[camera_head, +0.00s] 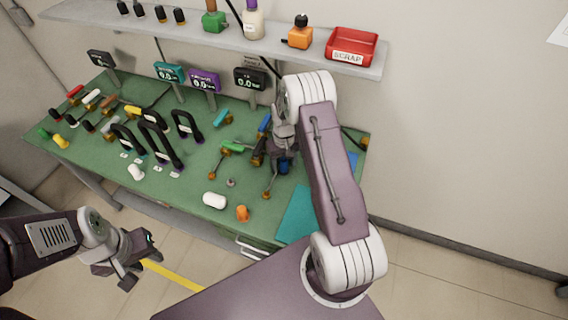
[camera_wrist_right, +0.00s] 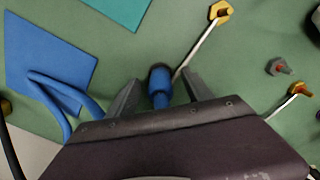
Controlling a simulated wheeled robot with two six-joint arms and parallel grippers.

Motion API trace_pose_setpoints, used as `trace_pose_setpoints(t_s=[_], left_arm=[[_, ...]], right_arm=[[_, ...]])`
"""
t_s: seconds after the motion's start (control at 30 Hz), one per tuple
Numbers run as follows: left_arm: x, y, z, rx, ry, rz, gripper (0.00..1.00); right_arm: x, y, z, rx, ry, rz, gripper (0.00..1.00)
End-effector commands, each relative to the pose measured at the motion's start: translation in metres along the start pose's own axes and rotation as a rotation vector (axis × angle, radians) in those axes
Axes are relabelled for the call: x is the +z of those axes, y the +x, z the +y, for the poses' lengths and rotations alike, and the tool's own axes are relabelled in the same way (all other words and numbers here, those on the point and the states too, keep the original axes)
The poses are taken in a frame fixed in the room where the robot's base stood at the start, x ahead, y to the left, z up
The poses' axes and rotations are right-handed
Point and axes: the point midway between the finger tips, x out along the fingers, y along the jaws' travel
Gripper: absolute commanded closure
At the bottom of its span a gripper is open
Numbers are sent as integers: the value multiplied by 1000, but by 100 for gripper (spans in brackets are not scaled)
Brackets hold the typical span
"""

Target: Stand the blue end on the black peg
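A blue cylindrical end (camera_wrist_right: 160,88) with a dark rounded tip shows between my right fingers in the right wrist view. It also shows as a small blue piece (camera_head: 283,167) below my right wrist in the head view. My right gripper (camera_wrist_right: 162,80) has its fingers apart, with a visible gap on each side of the blue end. The black peg cannot be told apart clearly; the dark part at the blue end's tip may belong to it. My left gripper (camera_head: 141,264) is open and empty, off the front of the table.
A blue mat (camera_wrist_right: 48,58) with a blue cable (camera_wrist_right: 60,100) lies beside the right gripper. A thin rod with a yellow nut (camera_wrist_right: 220,13) lies close to the blue end. Several tools crowd the green table (camera_head: 190,180). A red scrap bin (camera_head: 352,46) sits on the shelf.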

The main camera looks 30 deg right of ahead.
Motion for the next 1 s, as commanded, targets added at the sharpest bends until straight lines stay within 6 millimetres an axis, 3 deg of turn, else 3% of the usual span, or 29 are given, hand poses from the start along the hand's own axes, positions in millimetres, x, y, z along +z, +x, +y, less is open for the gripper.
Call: trace_pose_setpoints(t_s=[0.27,0.6,0.7,1.0], left_arm=[[0,1,0,0,0,0,64],[1,7,0,0,0,0,64],[1,7,0,0,0,0,64],[1,7,0,0,0,0,64]], right_arm=[[0,-4,0,0,0,1,41],[-1,-73,0,1,0,5,41],[0,-85,0,0,0,2,41],[0,-91,0,0,0,0,41]])
